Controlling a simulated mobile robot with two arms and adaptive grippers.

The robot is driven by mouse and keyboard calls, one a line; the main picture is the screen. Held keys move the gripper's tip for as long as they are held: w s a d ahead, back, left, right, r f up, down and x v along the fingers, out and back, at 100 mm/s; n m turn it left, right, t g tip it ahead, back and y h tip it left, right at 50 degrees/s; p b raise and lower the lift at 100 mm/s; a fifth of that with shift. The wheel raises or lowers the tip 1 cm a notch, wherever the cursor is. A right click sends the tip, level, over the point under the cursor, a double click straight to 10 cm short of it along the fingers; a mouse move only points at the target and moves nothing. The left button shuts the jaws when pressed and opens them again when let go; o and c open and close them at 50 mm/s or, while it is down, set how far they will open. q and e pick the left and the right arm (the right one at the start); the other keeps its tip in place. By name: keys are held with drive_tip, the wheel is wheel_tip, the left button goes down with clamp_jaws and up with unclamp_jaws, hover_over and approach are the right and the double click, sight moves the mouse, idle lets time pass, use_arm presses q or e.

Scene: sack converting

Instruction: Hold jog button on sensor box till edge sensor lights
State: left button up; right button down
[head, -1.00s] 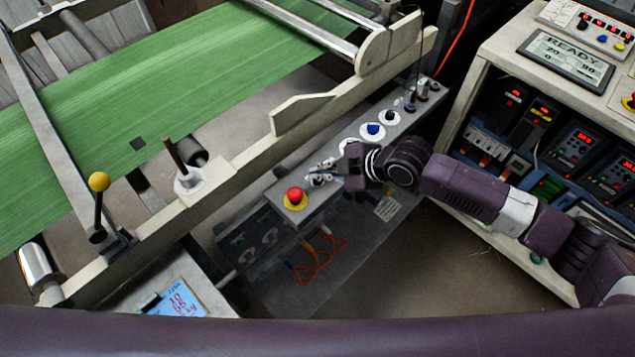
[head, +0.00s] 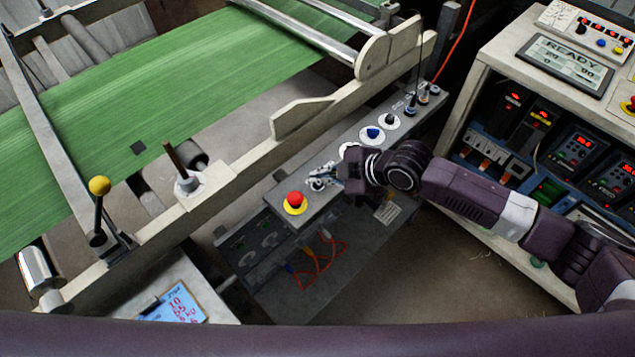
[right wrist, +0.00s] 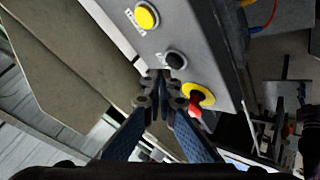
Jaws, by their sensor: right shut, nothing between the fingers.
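The sensor box (head: 272,198) is a long grey control box beside the machine rail, with a row of buttons on top. My right gripper (head: 318,178) is shut and empty, low over the box between the red mushroom button (head: 295,200) and the blue button (head: 373,132). In the right wrist view the closed fingertips (right wrist: 158,80) are beside a black button (right wrist: 175,60); I cannot tell whether they touch it. A labelled yellow button (right wrist: 146,16) lies farther along the box. Which button is the jog button is not readable. No lit edge sensor can be made out. My left gripper is not in view.
Green web material (head: 190,80) runs across the machine behind the rail. A yellow-knobbed lever (head: 99,186) stands at the left. A control cabinet (head: 495,80) with a READY display stands at the right, near my right arm. Orange cables (head: 318,262) hang below the box.

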sight(320, 186)
drive_tip(key=shift+f, duration=0.15)
drive_tip(key=shift+f, duration=0.3)
drive_tip(key=shift+f+b, duration=0.45)
drive_tip(key=shift+f, duration=0.05)
idle(0.8)
drive_tip(key=shift+r, duration=0.1)
idle(4.2)
drive_tip(key=shift+r+p, duration=0.8)
drive_tip(key=shift+r, duration=0.05)
wheel_tip(320, 186, up, 5)
drive_tip(key=p, duration=0.4)
drive_tip(key=shift+p, duration=0.3)
